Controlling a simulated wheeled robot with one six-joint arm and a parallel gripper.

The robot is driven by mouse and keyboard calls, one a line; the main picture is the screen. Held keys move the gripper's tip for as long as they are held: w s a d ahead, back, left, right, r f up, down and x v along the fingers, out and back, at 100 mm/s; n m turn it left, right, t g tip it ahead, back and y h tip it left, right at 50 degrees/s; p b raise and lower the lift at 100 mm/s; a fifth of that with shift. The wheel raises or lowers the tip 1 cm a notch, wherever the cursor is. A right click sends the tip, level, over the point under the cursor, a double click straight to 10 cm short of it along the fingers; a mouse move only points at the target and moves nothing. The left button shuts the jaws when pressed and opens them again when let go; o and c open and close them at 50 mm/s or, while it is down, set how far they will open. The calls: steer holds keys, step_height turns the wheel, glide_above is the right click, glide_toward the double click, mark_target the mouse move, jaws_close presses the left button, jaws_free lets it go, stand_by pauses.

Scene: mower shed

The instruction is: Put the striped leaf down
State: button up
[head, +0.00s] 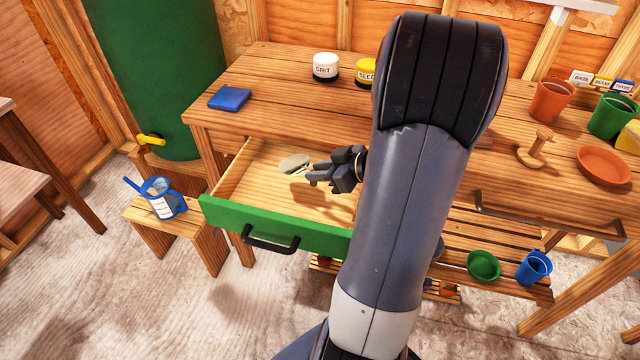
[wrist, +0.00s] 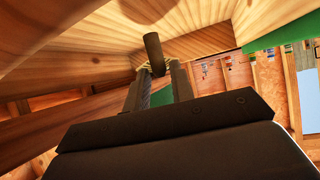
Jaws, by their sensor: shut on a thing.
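My gripper (head: 312,172) reaches in over the open drawer (head: 275,222) of the wooden bench, its fingers pointing left. In the wrist view the leaf (wrist: 153,50) shows as a dark, narrow shape at the fingertips (wrist: 155,68). A shadow lies on the pale drawer floor below, so the leaf appears to be held above it. My arm hides the right part of the drawer.
The drawer has a green front with a dark handle (head: 270,243). A blue pad (head: 229,98), a grit jar (head: 325,67) and a yellow-lidded seed jar (head: 366,72) stand on the bench above. A stool (head: 150,220) with a blue jug (head: 163,197) stands left.

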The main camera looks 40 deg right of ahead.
steer(key=shift+f+b, duration=0.55)
steer(key=shift+f, duration=1.2)
steer(key=shift+f, duration=0.15)
steer(key=o, duration=1)
steer(key=shift+c, duration=0.2)
steer(key=shift+s+d+r, duration=0.15)
steer(key=shift+r, duration=0.2)
steer(key=p+v, duration=0.3)
steer(key=v, duration=0.8)
steer(key=shift+s+d, duration=0.1)
steer(key=shift+s, duration=0.1)
